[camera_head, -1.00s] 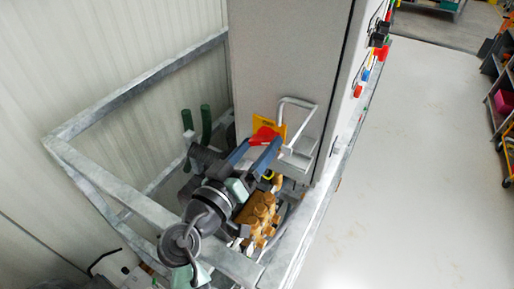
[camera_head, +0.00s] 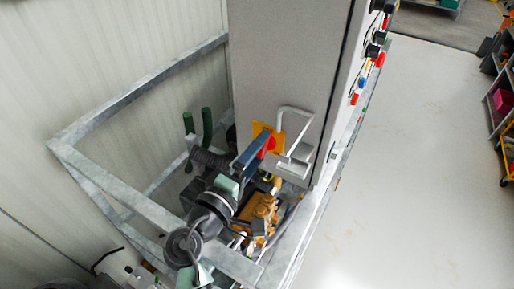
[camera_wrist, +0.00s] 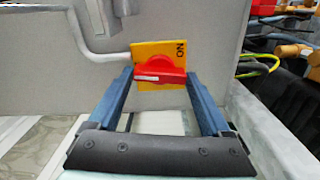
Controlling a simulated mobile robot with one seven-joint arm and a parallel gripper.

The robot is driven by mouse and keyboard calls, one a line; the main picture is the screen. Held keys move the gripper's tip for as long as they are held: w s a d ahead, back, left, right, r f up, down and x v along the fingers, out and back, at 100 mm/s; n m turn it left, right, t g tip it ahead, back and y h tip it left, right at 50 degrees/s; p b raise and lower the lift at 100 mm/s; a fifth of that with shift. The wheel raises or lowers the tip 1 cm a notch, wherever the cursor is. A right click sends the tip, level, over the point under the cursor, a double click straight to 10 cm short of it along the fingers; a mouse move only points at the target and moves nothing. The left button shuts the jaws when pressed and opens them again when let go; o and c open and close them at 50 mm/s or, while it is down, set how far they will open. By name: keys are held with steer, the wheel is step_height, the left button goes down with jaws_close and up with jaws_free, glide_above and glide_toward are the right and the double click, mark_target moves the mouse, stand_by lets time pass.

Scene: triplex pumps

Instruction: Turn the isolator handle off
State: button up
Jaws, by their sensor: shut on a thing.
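The isolator handle (camera_head: 269,144) is a red knob on a yellow square plate (camera_head: 259,128), low on the grey cabinet face. In the wrist view the red handle (camera_wrist: 160,69) lies crosswise between my two blue fingers, one at each end. The plate (camera_wrist: 146,50) shows ON sideways near its right edge; other lettering is hidden. My gripper (camera_wrist: 160,76) is shut on the handle. In the head view my gripper (camera_head: 262,143) reaches it from the lower left, and one finger largely hides the other.
A bent light-grey bar (camera_head: 296,110) stands off the cabinet (camera_head: 285,55) close beside the plate. A galvanised frame (camera_head: 110,180) surrounds my arm, with brass-coloured pump parts (camera_head: 258,215) below. The floor (camera_head: 430,150) at right is clear.

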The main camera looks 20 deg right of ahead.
steer(key=shift+n+p, duration=0.35)
steer(key=shift+n, duration=0.45)
steer(key=o, duration=1.2)
steer(key=shift+c, duration=0.2)
steer(key=shift+a, duration=0.1)
steer(key=b+v, duration=0.3)
steer(key=v, duration=1)
